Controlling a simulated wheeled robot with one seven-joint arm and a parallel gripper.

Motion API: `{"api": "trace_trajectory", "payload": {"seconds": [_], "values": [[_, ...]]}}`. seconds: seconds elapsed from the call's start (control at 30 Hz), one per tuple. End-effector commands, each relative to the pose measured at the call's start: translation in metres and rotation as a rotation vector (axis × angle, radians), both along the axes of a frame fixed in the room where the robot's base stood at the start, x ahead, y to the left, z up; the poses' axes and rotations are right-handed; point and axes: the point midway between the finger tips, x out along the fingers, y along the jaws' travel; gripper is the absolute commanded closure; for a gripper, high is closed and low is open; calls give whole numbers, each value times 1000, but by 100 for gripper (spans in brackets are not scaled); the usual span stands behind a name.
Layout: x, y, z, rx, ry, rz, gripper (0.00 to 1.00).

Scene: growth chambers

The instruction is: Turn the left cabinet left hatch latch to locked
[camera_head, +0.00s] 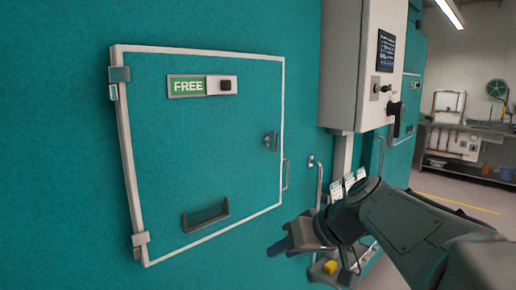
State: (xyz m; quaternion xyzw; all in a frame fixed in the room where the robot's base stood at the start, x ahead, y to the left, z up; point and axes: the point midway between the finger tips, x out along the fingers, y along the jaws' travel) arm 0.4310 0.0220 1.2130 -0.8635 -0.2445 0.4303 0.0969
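The teal hatch (160,130) with a pale frame is closed in the teal cabinet wall. A plate on its upper part has a green field reading "FREE" (187,86) and a dark knob (225,85) at its right end. A small metal fitting (270,140) sits near the hatch's right edge. I cannot tell for sure which of these two is the latch. My gripper (290,241) is low, below and right of the hatch, apart from both fittings. It is dark and seen from the side, so its opening is unclear.
Hinges (140,240) are on the hatch's left edge, and a grey pull (205,216) is low on it. A vertical handle (319,185) stands right of the hatch. A grey control box (362,65) projects at upper right. Open floor (455,205) lies at right.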

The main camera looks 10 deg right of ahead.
Motion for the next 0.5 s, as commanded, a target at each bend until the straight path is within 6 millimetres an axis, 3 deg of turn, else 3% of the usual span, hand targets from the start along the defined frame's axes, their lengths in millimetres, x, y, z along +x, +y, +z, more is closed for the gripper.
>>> {"api": "trace_trajectory", "payload": {"seconds": [0.1,0.2,0.4,0.5], "values": [[45,-21,43,79,-219,40,65],[75,-43,83,112,-423,65,65],[107,-87,148,107,-759,75,65],[112,-100,165,93,-855,72,65]]}}
